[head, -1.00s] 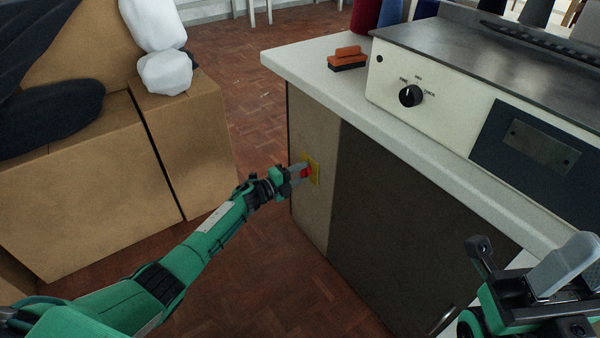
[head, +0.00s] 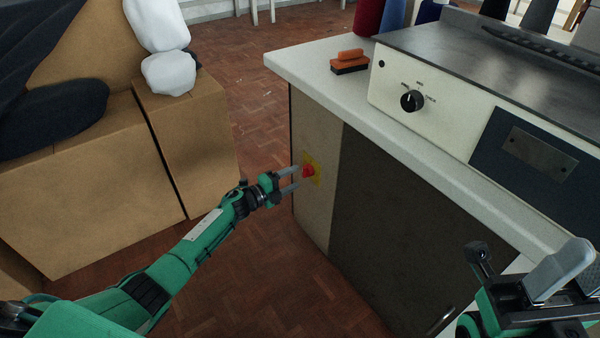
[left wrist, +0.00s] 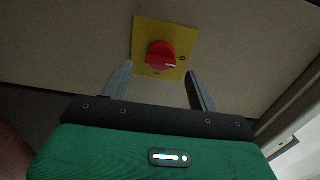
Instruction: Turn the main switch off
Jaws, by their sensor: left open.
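The main switch is a red rotary knob (head: 308,171) on a yellow plate (head: 318,178), fixed to the cabinet's side panel. In the left wrist view the red knob (left wrist: 160,56) sits on its yellow plate (left wrist: 144,30). A white mark on the knob points to the right, near a small dark sign on the plate. My left gripper (head: 298,177) is open and empty. Its fingers (left wrist: 160,72) are spread to either side, just short of the knob and apart from it. My right gripper (head: 530,285) is at the lower right, away from the switch; its jaw opening is unclear.
The white worktop (head: 310,77) overhangs the panel above the switch. On it stand an orange-and-black brush (head: 350,62) and a machine with a black dial (head: 412,101). Cardboard boxes (head: 70,185) stand to the left. Clear parquet floor (head: 245,270) lies between.

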